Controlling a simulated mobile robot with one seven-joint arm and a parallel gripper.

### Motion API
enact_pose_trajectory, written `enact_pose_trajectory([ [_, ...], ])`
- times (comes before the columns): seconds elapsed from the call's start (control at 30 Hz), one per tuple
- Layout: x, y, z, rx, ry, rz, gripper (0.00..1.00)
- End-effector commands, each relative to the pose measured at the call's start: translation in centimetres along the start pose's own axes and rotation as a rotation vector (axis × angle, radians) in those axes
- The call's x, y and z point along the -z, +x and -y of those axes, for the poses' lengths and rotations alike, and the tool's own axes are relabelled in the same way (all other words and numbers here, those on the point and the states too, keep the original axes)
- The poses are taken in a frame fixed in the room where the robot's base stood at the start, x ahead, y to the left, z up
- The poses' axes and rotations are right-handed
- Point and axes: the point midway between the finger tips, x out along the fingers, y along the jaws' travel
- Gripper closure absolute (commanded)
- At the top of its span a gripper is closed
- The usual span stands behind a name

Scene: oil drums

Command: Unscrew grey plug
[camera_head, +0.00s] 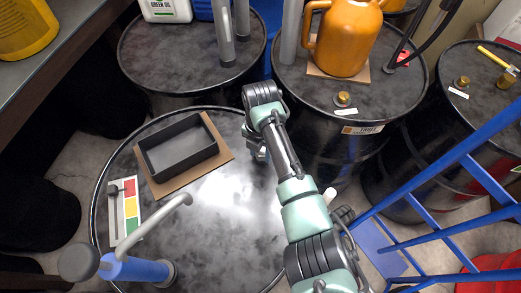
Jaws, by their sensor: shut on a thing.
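My gripper (259,153) points down at the right side of the near black drum's top (235,215), below my bent wrist. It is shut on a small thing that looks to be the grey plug. My gripper and arm cover the plug, so I cannot make out its shape or whether it still sits in the drum top.
An orange jug (346,38) and brass plug (343,99) are on the drum behind. A blue ladder (450,160) stands at right.

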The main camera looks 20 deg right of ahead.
Motion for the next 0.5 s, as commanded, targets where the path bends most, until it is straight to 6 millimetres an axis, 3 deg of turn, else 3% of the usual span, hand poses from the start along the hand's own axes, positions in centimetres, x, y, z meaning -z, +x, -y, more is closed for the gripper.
enact_pose_trajectory([
  [0.3, -0.06, 0.0, 0.3, 0.0, -0.389, 0.0, 1.0],
  [0.5, -0.03, 0.03, 0.31, 0.0, -0.453, -0.001, 1.0],
])
